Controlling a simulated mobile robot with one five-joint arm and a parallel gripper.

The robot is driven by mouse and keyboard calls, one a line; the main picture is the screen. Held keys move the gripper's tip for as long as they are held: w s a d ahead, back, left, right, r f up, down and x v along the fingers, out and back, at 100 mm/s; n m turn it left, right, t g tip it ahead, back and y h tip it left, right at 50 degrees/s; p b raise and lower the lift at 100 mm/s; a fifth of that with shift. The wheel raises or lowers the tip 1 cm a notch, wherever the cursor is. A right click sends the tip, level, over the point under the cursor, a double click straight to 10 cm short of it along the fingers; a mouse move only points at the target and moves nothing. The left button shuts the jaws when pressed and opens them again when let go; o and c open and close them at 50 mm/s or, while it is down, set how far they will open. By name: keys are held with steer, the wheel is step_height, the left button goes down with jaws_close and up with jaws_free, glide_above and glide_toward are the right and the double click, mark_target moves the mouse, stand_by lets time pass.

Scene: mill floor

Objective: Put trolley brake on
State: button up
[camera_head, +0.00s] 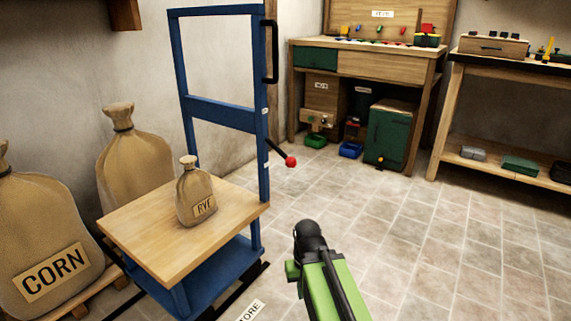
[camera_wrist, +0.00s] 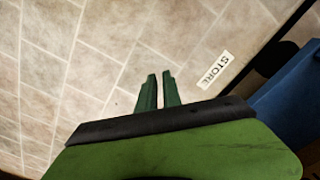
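The trolley (camera_head: 180,232) has a blue frame and a wooden deck, and stands left of centre in the head view. A brake lever, a black rod with a red knob (camera_head: 290,161), sticks out to the right from its right post and slants down. My arm's green and black end is low in the head view, right of the trolley and nearer than the knob. In the wrist view my gripper (camera_wrist: 160,76) points at bare floor, its two green fingers a narrow gap apart with nothing between them. A blue part of the trolley (camera_wrist: 292,95) shows at right.
A small RYE sack (camera_head: 196,194) stands on the deck. A CORN sack (camera_head: 45,245) and another sack (camera_head: 135,150) stand left on a pallet. A workbench (camera_head: 365,62) and a side bench (camera_head: 510,65) are behind. A STORE label (camera_wrist: 215,70) lies on the floor. Tiled floor at right is clear.

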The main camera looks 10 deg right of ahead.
step_height(320, 180, up, 21)
steer(key=p, duration=1.9)
jaws_close()
steer(key=shift+f, duration=0.25)
steer(key=shift+a, duration=0.1)
